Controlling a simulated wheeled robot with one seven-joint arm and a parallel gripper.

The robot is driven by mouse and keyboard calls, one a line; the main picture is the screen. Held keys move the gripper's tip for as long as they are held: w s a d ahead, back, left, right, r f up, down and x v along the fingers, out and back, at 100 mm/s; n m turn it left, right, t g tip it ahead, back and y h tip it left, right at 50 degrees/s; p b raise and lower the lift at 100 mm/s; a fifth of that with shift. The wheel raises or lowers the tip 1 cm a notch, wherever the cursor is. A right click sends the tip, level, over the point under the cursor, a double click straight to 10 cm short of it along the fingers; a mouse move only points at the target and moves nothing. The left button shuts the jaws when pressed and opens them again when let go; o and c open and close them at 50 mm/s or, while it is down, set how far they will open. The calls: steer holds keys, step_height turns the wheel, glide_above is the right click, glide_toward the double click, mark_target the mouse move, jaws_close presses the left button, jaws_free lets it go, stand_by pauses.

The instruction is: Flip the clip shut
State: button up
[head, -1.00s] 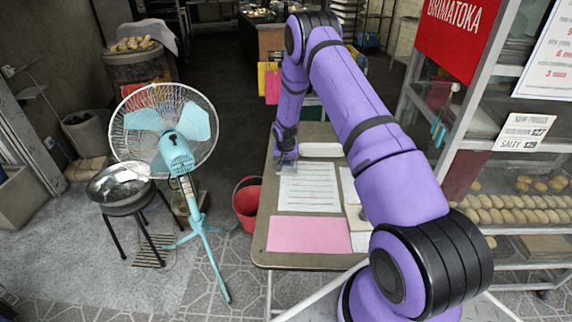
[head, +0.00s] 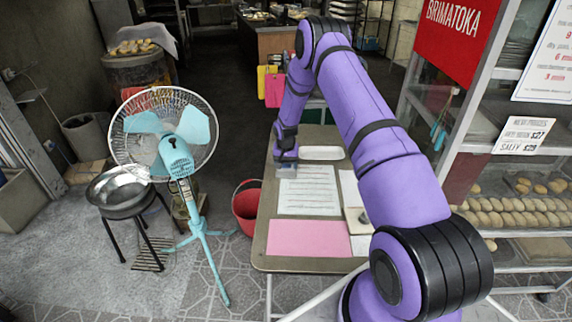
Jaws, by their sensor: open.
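My gripper (head: 286,167) is at the far left edge of the table (head: 262,250), above the top end of a printed white sheet (head: 308,190). Its fingers are small in this view, and it is open. I cannot make out a clip clearly. If one is at the top of the sheet, it is too small to tell or hidden by my gripper. The sheet lies flat on the table.
A pink sheet (head: 308,238) lies at the table's near side. A white tray (head: 321,153) is behind the printed sheet. A turquoise fan (head: 176,155) and red bucket (head: 246,205) stand left of the table. A bread display case (head: 520,205) stands right.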

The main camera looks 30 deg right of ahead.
step_height(320, 180, up, 11)
steer(key=s, duration=0.1)
steer(key=shift+a+f, duration=0.2)
steer(key=shift+a, duration=0.2)
stand_by(0.3)
steer(key=s+a+r+n+t, duration=0.1)
steer(key=s+a+r, duration=0.35)
steer(key=r, duration=0.65)
steer(key=s+a+r+n, duration=0.1)
steer(key=s+a+r, duration=0.2)
steer(key=s+r, duration=0.55)
steer(key=s+a+r+n+t, duration=0.1)
steer(key=s+a+r, duration=0.25)
steer(key=r, duration=0.95)
steer(key=s+a+r+n, duration=0.1)
steer(key=s+a+r, duration=0.1)
steer(key=s, duration=0.7)
steer(key=s+a+r+n+t, duration=0.1)
steer(key=s+a+r+n, duration=0.1)
steer(key=s, duration=0.8)
steer(key=s+a+r+n+t, duration=0.1)
steer(key=s+a+r, duration=0.2)
steer(key=s, duration=0.6)
steer(key=shift+s+a+r+y, duration=0.15)
steer(key=shift+s+a+y, duration=0.1)
steer(key=shift+s+y, duration=0.15)
